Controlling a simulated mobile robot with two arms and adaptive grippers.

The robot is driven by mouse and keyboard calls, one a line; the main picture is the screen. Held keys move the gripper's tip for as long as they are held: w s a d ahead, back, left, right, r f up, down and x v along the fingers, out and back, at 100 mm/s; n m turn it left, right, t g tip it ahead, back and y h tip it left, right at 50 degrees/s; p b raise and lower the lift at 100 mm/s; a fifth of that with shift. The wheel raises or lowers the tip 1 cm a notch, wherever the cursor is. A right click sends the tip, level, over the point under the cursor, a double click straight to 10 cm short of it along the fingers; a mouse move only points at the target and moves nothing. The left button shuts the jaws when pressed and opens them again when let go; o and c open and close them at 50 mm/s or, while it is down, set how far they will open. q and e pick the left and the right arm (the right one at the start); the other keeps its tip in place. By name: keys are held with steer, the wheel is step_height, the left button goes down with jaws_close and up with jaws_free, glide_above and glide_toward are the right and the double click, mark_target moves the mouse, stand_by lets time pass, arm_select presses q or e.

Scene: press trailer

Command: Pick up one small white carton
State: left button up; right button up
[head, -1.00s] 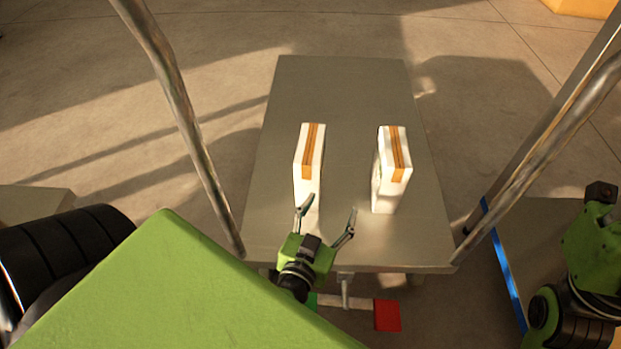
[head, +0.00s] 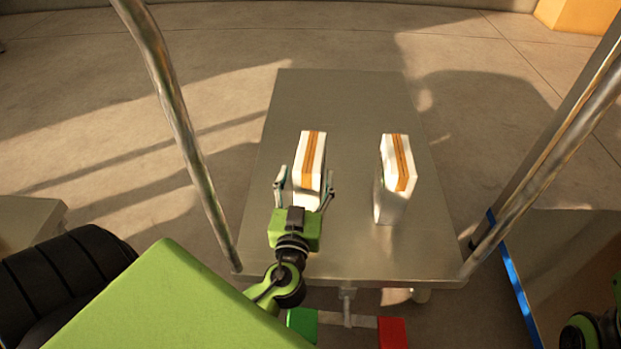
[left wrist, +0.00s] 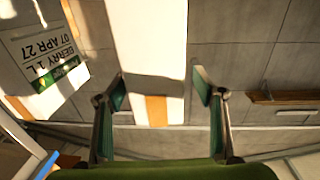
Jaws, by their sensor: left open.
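Two white cartons with an orange stripe stand upright on the grey metal table (head: 345,100). My left gripper (head: 304,186) is open, with one finger on each side of the left carton (head: 312,150). In the left wrist view that carton (left wrist: 150,40) lies between the spread fingers (left wrist: 160,90), with a gap visible on each side. The right carton (head: 398,165) stands apart from the gripper; a printed carton side also shows at the left of the left wrist view (left wrist: 45,60). My right gripper is out of view.
Metal poles rise on the left (head: 180,130) and right (head: 550,155) near the table's front corners. A green block (head: 302,322) and a red block (head: 392,332) show below the front edge. The back of the table is clear.

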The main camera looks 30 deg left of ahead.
arm_select(q)
steer(key=x, duration=0.4)
steer(key=shift+w+f, duration=0.15)
steer(key=shift+w, duration=0.15)
jaws_close()
steer(key=shift+r, duration=0.2)
steer(key=shift+r, duration=0.1)
